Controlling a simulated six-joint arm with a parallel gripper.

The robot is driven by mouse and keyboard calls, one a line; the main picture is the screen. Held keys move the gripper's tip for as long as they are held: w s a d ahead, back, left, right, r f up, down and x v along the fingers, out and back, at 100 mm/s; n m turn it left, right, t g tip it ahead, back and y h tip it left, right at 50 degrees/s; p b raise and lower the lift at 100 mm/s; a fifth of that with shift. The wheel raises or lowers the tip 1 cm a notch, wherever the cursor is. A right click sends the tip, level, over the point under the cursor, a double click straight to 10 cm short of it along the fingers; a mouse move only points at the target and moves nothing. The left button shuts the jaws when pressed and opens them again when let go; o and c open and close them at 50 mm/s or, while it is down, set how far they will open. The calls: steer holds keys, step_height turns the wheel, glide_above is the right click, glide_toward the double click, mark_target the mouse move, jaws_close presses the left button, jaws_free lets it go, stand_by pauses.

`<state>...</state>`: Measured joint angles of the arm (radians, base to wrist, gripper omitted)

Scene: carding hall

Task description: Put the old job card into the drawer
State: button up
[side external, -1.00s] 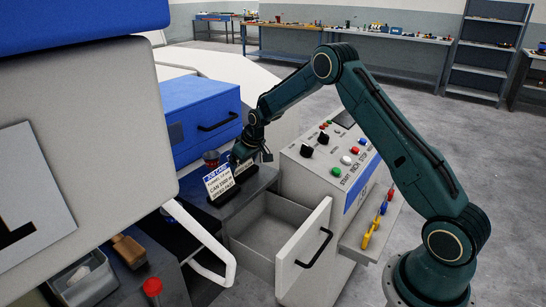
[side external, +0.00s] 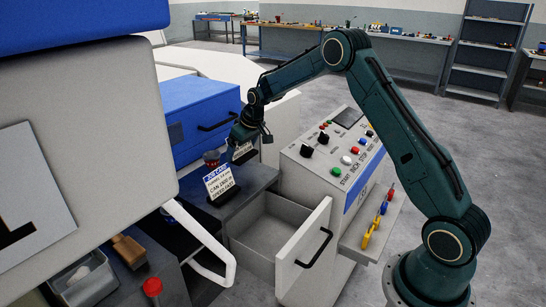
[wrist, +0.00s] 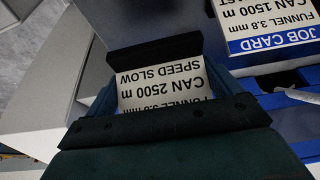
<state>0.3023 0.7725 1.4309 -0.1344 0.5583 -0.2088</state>
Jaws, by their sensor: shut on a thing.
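My gripper (side external: 245,140) is shut on a white printed card (wrist: 160,82) and holds it above the grey top beside the blue box. In the wrist view, upside down, this card reads funnel 3.0 mm, can 2500 m, speed slow. A second card (side external: 219,181), with a blue "JOB CARD" band, leans in a black stand on the grey top. The wrist view shows this second card (wrist: 270,32) at upper right, reading funnel 3.8 mm, can 1500 m. The drawer (side external: 303,240) is pulled open below and to the right of my gripper; its visible inside is empty.
The blue box (side external: 198,122) with a black handle stands behind the grey top. A sloped control panel (side external: 335,150) with knobs and buttons rises right of my gripper. A small shelf (side external: 357,246) with coloured tools projects beside the drawer front.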

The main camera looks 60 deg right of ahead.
step_height(320, 180, up, 14)
stand_by(0.4)
steer(key=shift+f, duration=0.1)
stand_by(0.4)
steer(key=s+a+f, duration=1.4)
steer(key=s+a, duration=0.1)
steer(key=shift+s+a, duration=0.25)
steer(key=shift+f, duration=0.1)
steer(key=s+f, duration=0.4)
steer(key=f, duration=0.1)
stand_by(0.3)
steer(key=shift+s+f, duration=0.1)
stand_by(0.4)
